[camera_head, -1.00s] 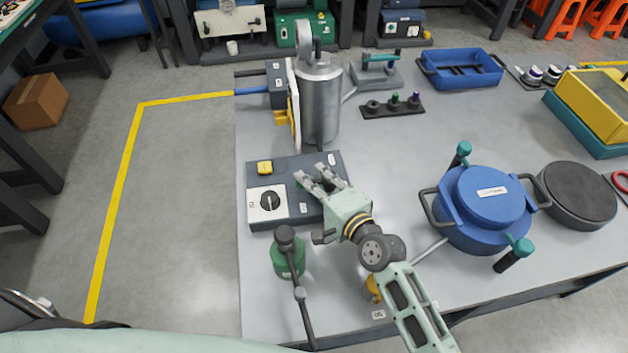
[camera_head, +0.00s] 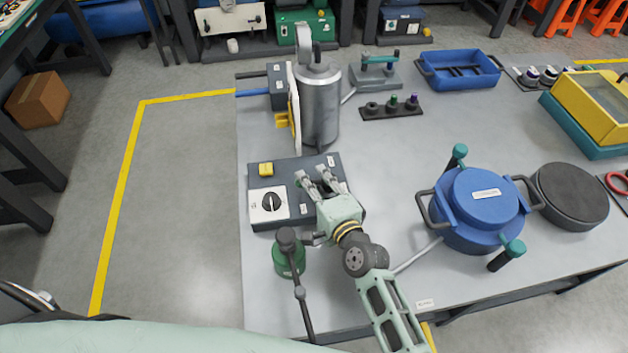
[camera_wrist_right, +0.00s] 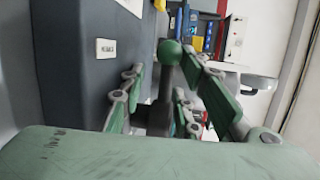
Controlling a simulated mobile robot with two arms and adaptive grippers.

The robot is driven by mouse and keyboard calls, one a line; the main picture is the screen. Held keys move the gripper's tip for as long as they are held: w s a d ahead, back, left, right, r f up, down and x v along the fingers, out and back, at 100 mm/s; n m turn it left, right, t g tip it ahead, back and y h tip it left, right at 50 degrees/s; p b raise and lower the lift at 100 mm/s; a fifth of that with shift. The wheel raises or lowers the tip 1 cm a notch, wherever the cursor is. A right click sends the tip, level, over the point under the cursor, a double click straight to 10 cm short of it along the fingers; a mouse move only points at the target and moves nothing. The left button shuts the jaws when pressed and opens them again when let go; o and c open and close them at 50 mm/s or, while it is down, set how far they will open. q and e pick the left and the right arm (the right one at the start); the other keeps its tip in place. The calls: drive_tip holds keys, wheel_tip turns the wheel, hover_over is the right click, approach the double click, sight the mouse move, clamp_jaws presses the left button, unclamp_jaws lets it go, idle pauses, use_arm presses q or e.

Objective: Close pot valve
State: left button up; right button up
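The grey control box (camera_head: 284,215) on the table carries a black rotary knob (camera_head: 271,202) on a white plate and a yellow block. My right gripper (camera_head: 316,178) is over the right part of this box, fingers apart. In the right wrist view, a green ball-topped lever (camera_wrist_right: 170,52) on a dark stem stands between the open fingers (camera_wrist_right: 172,95). I cannot tell whether a finger touches it. A blue pot (camera_head: 480,205) with teal clamp knobs sits to the right, its thin pipe running toward my right forearm. The pipe's near end is hidden. My left gripper is not in view.
A green hand pump (camera_head: 288,258) with a black lever stands close left of my right wrist. A metal cylinder (camera_head: 320,105) stands behind the box. A dark round disc (camera_head: 570,196) lies right of the pot. The table is clear between cylinder and pot.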

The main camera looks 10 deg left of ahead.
drive_tip(key=shift+r, duration=0.1)
drive_tip(key=v, duration=1.2)
